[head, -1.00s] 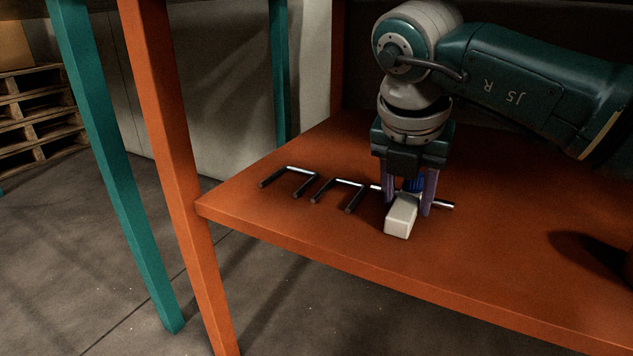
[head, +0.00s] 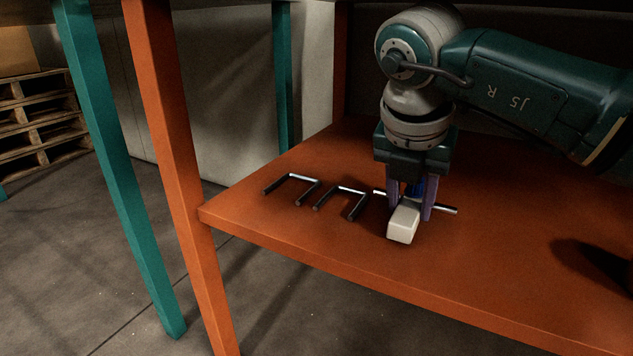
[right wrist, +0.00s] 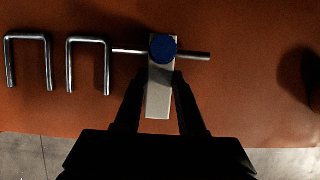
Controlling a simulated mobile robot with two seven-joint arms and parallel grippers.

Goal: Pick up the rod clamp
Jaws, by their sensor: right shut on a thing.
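The rod clamp (head: 403,224) is a pale block with a blue knob and a thin metal rod running crosswise through it. It is on the orange shelf (head: 480,255). My right gripper (head: 410,212) points down with one finger on each side of the block, shut on it. The right wrist view shows the clamp (right wrist: 158,102) between the dark fingers, with the round blue knob at its far end and the rod sticking out on both sides. In the head view the fingers partly hide the knob and rod. My left gripper is not in view.
Two U-shaped metal bars, one nearer (head: 341,201) and one farther left (head: 292,188), lie left of the clamp. An orange post (head: 175,150) stands at the shelf's left corner. A dark object (right wrist: 300,78) is at the right. The shelf between it and the clamp is clear.

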